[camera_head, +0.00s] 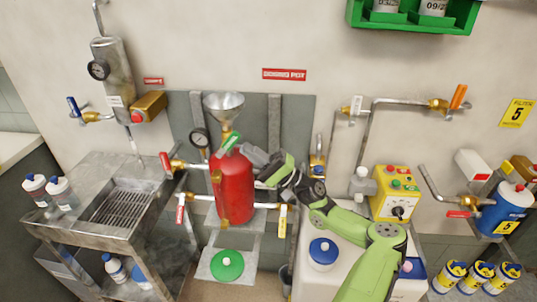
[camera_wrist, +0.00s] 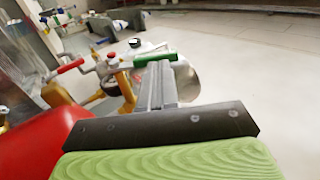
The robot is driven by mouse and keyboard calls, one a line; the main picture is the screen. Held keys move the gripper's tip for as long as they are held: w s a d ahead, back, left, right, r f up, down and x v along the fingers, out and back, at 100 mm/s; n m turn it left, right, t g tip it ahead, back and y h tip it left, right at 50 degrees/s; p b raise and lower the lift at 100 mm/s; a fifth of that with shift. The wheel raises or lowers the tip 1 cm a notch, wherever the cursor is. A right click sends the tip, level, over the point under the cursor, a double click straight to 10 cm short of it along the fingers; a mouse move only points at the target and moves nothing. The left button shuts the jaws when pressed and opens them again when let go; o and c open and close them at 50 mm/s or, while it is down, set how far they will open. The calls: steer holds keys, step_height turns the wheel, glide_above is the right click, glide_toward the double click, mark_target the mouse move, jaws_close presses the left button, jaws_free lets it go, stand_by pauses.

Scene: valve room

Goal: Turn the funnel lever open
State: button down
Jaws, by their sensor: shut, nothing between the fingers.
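The steel funnel (camera_head: 224,101) stands above the red pot (camera_head: 233,190), joined to it by a brass valve. The funnel lever (camera_head: 228,142) has a green handle and slants up to the right across the valve. My gripper (camera_head: 246,151) comes in from the right with its fingers close to this handle. In the wrist view the shut fingers (camera_wrist: 156,70) reach to the green handle (camera_wrist: 155,57), overlapping it; I cannot tell whether they touch. Part of the funnel (camera_wrist: 187,78) shows to the right of the fingers. Nothing is held.
A red-handled valve (camera_head: 165,164) and a pressure gauge (camera_head: 200,138) sit left of the pot. Pipes run below. My arm passes over a white surface holding a blue-lidded tub (camera_head: 323,252) and a yellow control box (camera_head: 396,193).

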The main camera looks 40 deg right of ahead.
mark_target(233, 135)
steer(key=shift+x, duration=0.85)
steer(key=r+g+h+p, duration=0.1)
steer(key=p, duration=0.1)
steer(key=r+g+p, duration=0.1)
steer(key=p, duration=0.1)
steer(key=w+r+h+p, duration=0.1)
steer(key=p, duration=0.2)
steer(key=shift+a+g+h, duration=0.3)
steer(key=shift+a+g, duration=0.1)
steer(key=g+p, duration=0.1)
steer(key=p, duration=0.1)
steer(key=r+h+p, duration=0.1)
steer(key=p, duration=0.1)
steer(key=shift+w+a+g+h, duration=0.3)
steer(key=shift+w+a+g, duration=0.1)
steer(key=shift+w+a+g+h+p, duration=0.25)
steer(key=shift+g+h+p, duration=0.2)
steer(key=shift+p, duration=0.45)
